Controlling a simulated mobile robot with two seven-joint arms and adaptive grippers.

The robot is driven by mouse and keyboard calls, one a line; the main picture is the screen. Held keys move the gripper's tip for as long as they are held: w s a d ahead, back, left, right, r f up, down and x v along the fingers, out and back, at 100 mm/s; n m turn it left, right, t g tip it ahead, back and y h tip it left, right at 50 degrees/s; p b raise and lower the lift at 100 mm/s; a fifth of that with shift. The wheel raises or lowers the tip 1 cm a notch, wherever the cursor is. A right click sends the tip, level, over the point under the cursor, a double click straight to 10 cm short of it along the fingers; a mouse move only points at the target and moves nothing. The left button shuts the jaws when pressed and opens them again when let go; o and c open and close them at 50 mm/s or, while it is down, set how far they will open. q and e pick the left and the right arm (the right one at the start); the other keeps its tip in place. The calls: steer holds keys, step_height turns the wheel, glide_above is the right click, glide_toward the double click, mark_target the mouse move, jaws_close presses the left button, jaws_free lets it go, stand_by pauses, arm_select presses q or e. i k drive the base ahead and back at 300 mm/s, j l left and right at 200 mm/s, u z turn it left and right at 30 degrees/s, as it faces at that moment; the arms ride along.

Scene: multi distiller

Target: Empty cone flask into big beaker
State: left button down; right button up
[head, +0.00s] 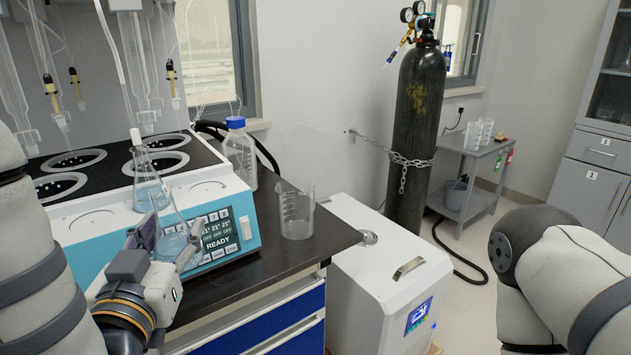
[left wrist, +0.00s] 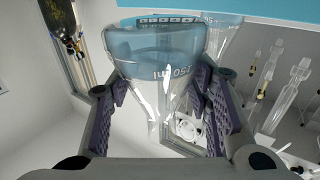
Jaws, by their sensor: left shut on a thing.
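The clear cone flask (head: 174,243), with pale blue liquid inside, is at my left gripper (head: 165,240) in front of the distiller's blue panel. In the left wrist view, the flask (left wrist: 155,50) appears inverted in the picture, with its narrow part between the two purple fingers of the left gripper (left wrist: 160,115). The gripper is shut on it. The clear big beaker (head: 297,214) stands upright on the dark bench, right of the flask and apart from it. It looks empty. My right gripper is out of view.
The distiller (head: 225,238) fills the back left of the bench. Another glass vessel with bluish liquid (head: 149,190) shows above its front. A blue-capped bottle (head: 240,155) stands behind the beaker. The bench edge lies just right of the beaker, with a white cabinet (head: 375,285) beyond.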

mark_target(297, 209)
steer(key=i+l, duration=0.15)
steer(key=l, duration=0.15)
steer(key=i+l, duration=0.1)
steer(key=l, duration=0.25)
steer(key=i+l, duration=0.15)
steer(key=l, duration=0.15)
steer(key=i+l, duration=0.15)
steer(key=l, duration=0.2)
steer(key=i+l, duration=0.1)
steer(key=l, duration=0.2)
